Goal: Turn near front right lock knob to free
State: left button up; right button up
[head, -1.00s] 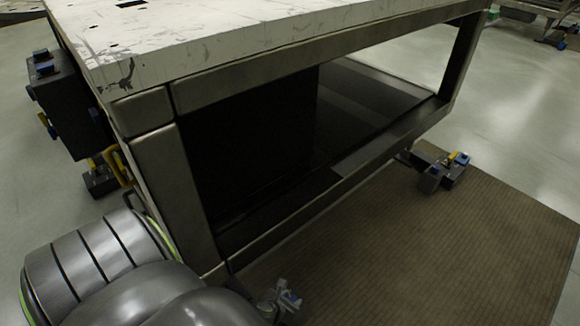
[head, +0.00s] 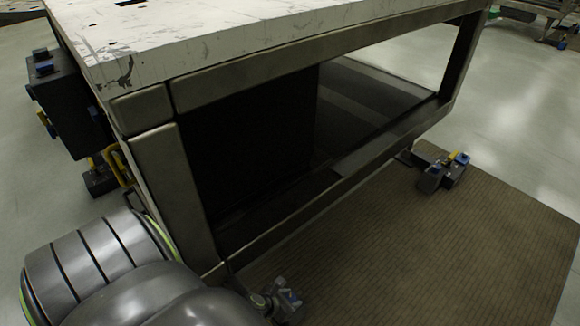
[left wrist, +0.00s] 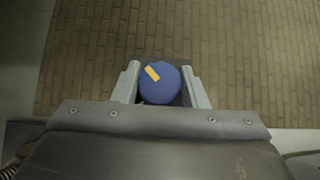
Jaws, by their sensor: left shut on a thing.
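The lock knob (left wrist: 162,88) is a round blue cap with a short orange mark in the left wrist view. The mark sits toward its upper left and slants. My left gripper (left wrist: 160,72) has one grey finger on each side of the knob and is shut on it. My right gripper is in neither view.
A metal-framed table with a scuffed white top (head: 200,42) fills the upper left. Another caster (head: 440,172) with blue and yellow parts stands at its far right foot. A brown ribbed mat (head: 430,250) covers clear floor. A dark box (head: 70,110) hangs on the left side.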

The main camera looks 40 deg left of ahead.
pick_arm(q)
jog(key=shift+w, duration=0.1)
dwell(0.3)
jog(key=o, duration=1)
